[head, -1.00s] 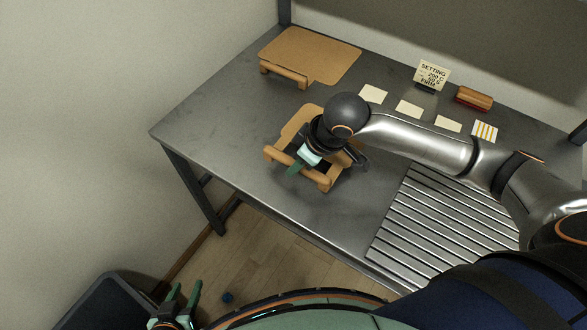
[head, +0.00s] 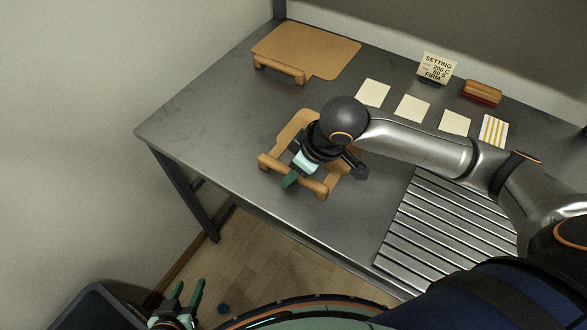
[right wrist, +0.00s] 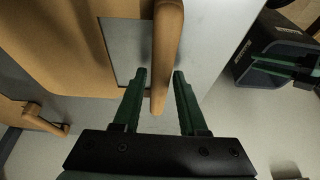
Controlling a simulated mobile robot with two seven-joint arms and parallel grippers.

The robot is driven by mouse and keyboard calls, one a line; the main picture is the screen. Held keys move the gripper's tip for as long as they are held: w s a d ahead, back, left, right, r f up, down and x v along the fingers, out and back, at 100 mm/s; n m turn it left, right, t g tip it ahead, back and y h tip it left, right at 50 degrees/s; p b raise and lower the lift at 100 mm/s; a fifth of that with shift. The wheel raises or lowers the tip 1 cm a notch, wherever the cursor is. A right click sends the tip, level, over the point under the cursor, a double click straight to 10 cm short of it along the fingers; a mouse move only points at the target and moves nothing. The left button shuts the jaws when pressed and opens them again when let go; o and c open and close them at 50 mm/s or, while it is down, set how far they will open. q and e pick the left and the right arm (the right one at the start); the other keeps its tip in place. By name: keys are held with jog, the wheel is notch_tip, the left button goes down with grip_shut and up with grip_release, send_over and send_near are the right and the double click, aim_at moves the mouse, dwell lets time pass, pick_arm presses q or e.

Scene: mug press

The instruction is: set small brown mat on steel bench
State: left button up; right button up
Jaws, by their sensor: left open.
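The small brown mat (head: 290,124) lies on the steel bench (head: 215,120) near its front edge, with a wooden bar handle (head: 270,163) towards the front. My right gripper (head: 291,180) is over this handle, and the wrist hides part of the mat. In the right wrist view the mat (right wrist: 50,45) is at the left, and my right gripper (right wrist: 160,74) has its fingers apart on either side of the handle (right wrist: 168,45), with gaps showing. My left gripper (head: 188,287) is open and empty, low at the left, off the bench.
A larger brown mat (head: 305,48) with a handle lies at the bench's back left. A slatted plate (head: 440,225), pale squares (head: 412,108), a striped card (head: 493,131), a settings sign (head: 437,68) and a wooden-topped block (head: 482,92) lie right. The bench's left part is clear.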

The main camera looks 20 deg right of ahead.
pick_arm(q)
jog(key=shift+s+f, duration=0.2)
jog(key=shift+s, duration=0.05)
pick_arm(e)
jog(key=shift+o, duration=1)
jog(key=p+v, duration=0.2)
jog(key=v, duration=0.9)
jog(key=shift+w+p, duration=0.1)
jog(key=shift+p, duration=0.2)
pick_arm(q)
jog(key=shift+s+a+r, duration=0.35)
jog(key=shift+a+r, duration=0.45)
jog(key=shift+a, duration=0.05)
pick_arm(e)
jog(key=shift+s+d+r, duration=0.15)
jog(key=shift+s+r, duration=0.1)
jog(key=shift+r, duration=0.35)
